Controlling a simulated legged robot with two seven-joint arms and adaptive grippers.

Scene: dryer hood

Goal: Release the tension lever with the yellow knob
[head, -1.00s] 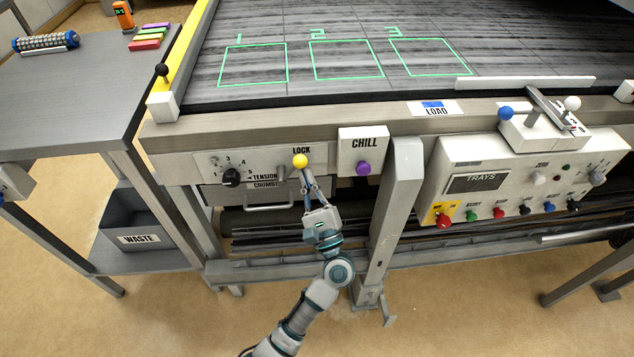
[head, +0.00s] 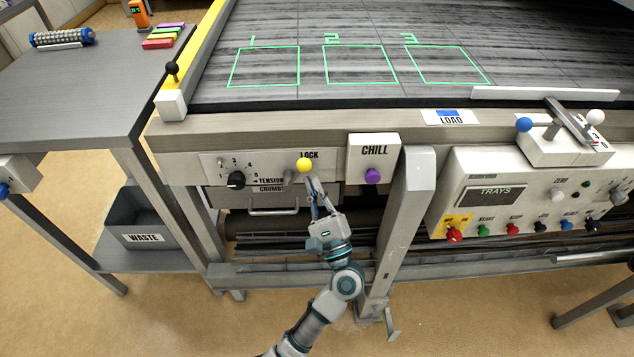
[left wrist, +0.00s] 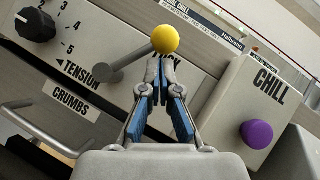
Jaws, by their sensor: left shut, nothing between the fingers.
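The tension lever is a grey rod (left wrist: 126,64) that sticks out of the front panel and ends in a yellow knob (head: 304,165). The knob (left wrist: 165,39) shows large at the top middle of the left wrist view. The LOCK label is partly hidden behind it there. My left gripper (head: 311,180) is shut and empty. Its fingertips (left wrist: 162,64) are just below the knob in both views; I cannot tell whether they touch it. My right gripper is not in view.
A black tension dial (head: 236,180) sits left of the lever, above the crumbs drawer handle (head: 273,211). The CHILL box (head: 374,150) with a purple button (head: 372,176) is close on the right. A metal leg (head: 407,220) stands beyond it.

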